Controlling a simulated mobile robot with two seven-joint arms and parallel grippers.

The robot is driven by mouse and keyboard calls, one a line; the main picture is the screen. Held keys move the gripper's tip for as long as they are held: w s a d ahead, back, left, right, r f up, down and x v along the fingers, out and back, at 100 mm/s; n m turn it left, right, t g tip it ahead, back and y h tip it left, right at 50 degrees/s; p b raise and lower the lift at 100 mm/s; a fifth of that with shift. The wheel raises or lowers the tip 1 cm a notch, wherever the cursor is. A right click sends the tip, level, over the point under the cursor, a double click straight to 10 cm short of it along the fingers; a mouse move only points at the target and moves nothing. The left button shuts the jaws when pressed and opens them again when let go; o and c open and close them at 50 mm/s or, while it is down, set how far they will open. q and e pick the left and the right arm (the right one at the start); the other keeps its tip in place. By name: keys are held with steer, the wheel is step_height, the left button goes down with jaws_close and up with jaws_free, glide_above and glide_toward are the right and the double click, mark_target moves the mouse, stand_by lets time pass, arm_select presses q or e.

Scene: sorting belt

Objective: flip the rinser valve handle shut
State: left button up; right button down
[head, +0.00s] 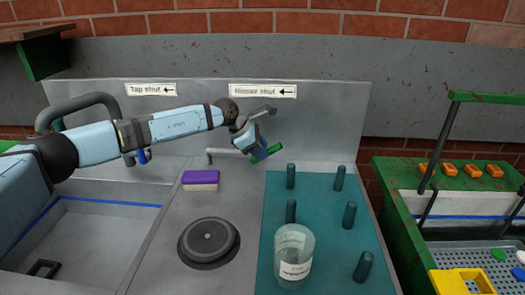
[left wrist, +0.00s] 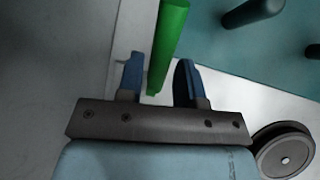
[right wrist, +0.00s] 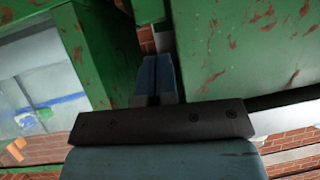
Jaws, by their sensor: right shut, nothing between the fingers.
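The rinser valve handle is a green bar (head: 275,149) near the back panel, under the "Rinser shut" sign (head: 262,91), whose arrow points left. My left gripper (head: 262,152) is at the handle in the head view. In the left wrist view the green handle (left wrist: 168,45) reaches between the two blue fingers of the left gripper (left wrist: 160,78). The fingers are open, with a gap visible on each side of it. My right gripper (right wrist: 158,78) is shut and empty in the right wrist view, near green, rust-marked structures. It does not show in the head view.
A teal mat (head: 325,215) with several upright pegs lies right of the handle, with a labelled clear jar (head: 294,256) at its front. A purple-and-white sponge (head: 200,180) and a round dark disc (head: 209,241) stand left. A sink (head: 90,230) lies further left.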

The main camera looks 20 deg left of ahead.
arm_select(q)
steer(key=v, duration=1.3)
steer(key=shift+p, duration=0.45)
steer(key=shift+d, duration=0.1)
